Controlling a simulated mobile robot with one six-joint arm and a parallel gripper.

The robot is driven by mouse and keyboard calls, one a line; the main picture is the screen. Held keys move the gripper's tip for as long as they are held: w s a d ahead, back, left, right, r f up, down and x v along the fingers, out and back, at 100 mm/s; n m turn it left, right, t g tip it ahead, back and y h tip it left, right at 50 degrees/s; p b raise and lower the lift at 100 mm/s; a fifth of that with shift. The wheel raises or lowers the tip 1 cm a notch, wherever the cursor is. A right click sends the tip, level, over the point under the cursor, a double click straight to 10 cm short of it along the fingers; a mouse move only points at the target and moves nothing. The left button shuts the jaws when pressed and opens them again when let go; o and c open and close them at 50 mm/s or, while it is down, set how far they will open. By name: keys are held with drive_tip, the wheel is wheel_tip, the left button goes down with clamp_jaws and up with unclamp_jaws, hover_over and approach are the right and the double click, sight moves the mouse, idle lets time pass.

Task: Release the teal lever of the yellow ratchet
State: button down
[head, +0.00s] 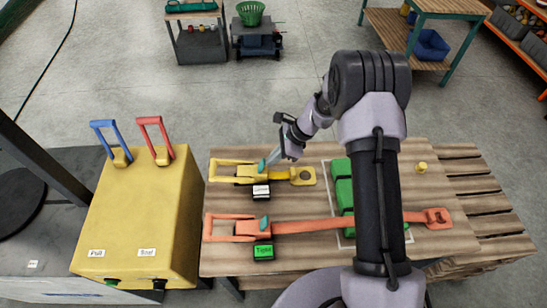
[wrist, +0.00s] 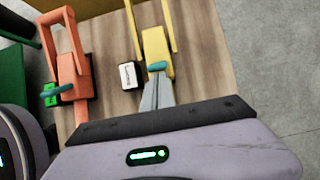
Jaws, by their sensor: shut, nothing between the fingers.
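The yellow ratchet (head: 245,172) lies on the wooden table, its frame handle pointing left in the head view. Its teal lever (head: 262,165) is on top of the ratchet body. The yellow ratchet (wrist: 155,45) and its teal lever (wrist: 157,67) also show in the wrist view. My gripper (head: 275,157) is shut and empty, with its fingertips right at the teal lever. In the wrist view my gripper (wrist: 157,78) points at the lever; I cannot tell whether they touch. A white label block (head: 261,191) stands beside the yellow ratchet.
An orange ratchet (head: 250,227) with its own teal lever and an orange strap (head: 310,226) lies nearer. A green bundle (head: 342,185) lies under my arm. A yellow control box (head: 140,215) with blue and red handles stands left. A small yellow knob (head: 422,167) is at right.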

sight(262, 161)
drive_tip(key=shift+a+r+p, duration=0.1)
drive_tip(key=shift+r+p, duration=0.1)
drive_tip(key=shift+p, duration=0.1)
drive_tip(key=shift+a+r+h+p, duration=0.3)
drive_tip(key=shift+a+h+p, duration=0.3)
drive_tip(key=shift+a+p, duration=0.15)
drive_tip(key=shift+a+r+h+p, duration=0.25)
drive_tip(key=shift+a+h+p, duration=0.35)
drive_tip(key=shift+a, duration=0.2)
drive_tip(key=shift+r+p, duration=0.55)
drive_tip(key=shift+r, duration=0.3)
